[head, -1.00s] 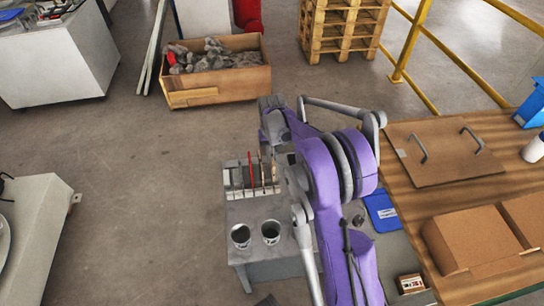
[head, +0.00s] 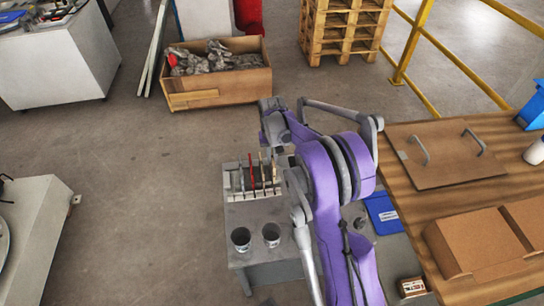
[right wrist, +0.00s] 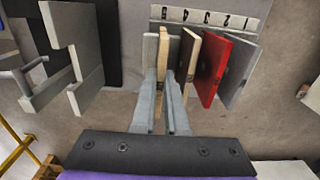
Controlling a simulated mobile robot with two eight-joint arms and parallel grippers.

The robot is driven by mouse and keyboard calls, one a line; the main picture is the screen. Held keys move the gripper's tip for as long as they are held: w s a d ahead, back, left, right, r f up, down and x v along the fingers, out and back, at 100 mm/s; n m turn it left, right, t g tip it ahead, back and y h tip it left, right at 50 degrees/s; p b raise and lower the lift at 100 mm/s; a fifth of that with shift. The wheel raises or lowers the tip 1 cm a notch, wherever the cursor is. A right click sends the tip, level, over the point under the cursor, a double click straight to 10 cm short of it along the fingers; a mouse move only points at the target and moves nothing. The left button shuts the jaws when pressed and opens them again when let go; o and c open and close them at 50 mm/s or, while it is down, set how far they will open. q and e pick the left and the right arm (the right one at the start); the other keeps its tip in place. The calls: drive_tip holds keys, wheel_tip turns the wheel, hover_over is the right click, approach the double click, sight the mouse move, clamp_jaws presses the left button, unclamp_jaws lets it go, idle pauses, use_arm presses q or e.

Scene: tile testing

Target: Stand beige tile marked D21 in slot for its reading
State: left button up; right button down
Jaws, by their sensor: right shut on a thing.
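A pale slotted rack (head: 232,195) stands on a small grey table, with several upright tiles in it. In the right wrist view its numbered strip (right wrist: 210,17) shows at the top. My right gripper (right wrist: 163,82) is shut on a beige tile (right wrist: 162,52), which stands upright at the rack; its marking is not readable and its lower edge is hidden. A pale grey tile (right wrist: 148,48) is just left of it. My left gripper is not in view.
Two cups (head: 241,240) stand on the grey table (head: 262,258) in front of the rack. A blue item (head: 382,212) lies to the right. A wooden bench (head: 425,195) with cardboard boxes (head: 470,240) is at the right. A crate (head: 218,92) stands behind on the floor.

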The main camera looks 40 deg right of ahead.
drive_tip(key=shift+f+b, duration=0.7)
drive_tip(key=shift+f, duration=0.35)
drive_tip(key=shift+f, duration=0.15)
drive_tip(key=c, duration=0.9)
unclamp_jaws()
drive_tip(key=shift+o, duration=0.2)
wheel_tip(320, 180, up, 11)
drive_tip(key=shift+p, duration=0.7)
drive_tip(key=s+a+r+n+t+p, duration=0.1)
drive_tip(key=s+a+r+p, duration=0.25)
drive_tip(key=a+r, duration=0.4)
drive_tip(key=s+a+r+n+t+p, duration=0.1)
drive_tip(key=s+a+n+t+p, duration=0.1)
drive_tip(key=s+a, duration=0.5)
drive_tip(key=s+a+r+n+t+p, duration=0.2)
drive_tip(key=s+a+p, duration=0.2)
drive_tip(key=s+a, duration=0.3)
drive_tip(key=s, duration=0.4)
drive_tip(key=shift+s+r+n, duration=0.25)
drive_tip(key=shift+s+n, duration=0.15)
